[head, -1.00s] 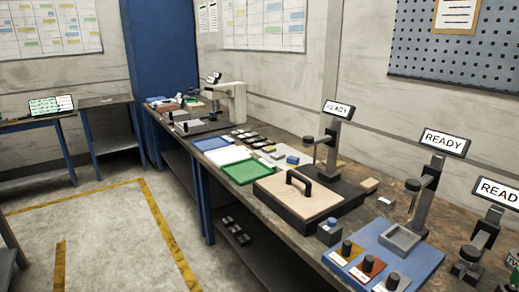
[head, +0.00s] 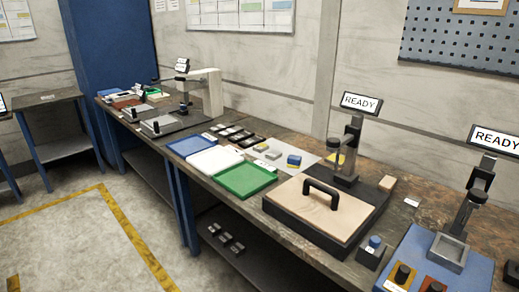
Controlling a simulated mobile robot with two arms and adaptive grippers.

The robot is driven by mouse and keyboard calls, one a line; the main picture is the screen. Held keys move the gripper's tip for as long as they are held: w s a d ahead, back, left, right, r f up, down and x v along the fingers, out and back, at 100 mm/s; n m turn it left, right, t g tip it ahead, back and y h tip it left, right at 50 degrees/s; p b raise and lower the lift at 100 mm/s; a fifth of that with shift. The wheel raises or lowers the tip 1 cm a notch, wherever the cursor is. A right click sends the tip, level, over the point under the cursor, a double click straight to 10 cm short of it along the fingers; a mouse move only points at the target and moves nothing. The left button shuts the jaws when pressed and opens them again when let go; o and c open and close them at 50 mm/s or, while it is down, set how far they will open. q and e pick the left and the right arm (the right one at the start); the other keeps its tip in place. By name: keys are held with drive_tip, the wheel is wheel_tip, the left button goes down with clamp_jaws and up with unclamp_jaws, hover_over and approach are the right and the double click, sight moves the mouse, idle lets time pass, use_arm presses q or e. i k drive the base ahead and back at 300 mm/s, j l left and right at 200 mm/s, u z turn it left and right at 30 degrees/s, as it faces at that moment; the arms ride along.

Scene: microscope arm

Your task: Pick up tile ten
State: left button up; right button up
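Several small dark tiles with pale tops (head: 236,136) lie in rows on the long workbench, behind the coloured trays. Their markings are too small to read, so I cannot tell which one is tile ten. More small dark blocks (head: 226,238) sit on the shelf under the bench; their markings are also unreadable. Neither of my grippers is in view.
A blue tray (head: 186,146), a white tray (head: 215,160) and a green tray (head: 244,180) line the bench's front edge. A wooden-topped box (head: 318,209) with a black handle stands right of them, before a microscope stand (head: 350,150). Floor in front is clear.

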sight(260, 147)
drive_tip(key=i+j, duration=0.3)
drive_tip(key=i+j+z, duration=0.1)
drive_tip(key=i+j, duration=0.2)
drive_tip(key=j, duration=0.25)
drive_tip(key=i+j+z, duration=0.1)
drive_tip(key=i+j, duration=0.45)
drive_tip(key=j, duration=0.35)
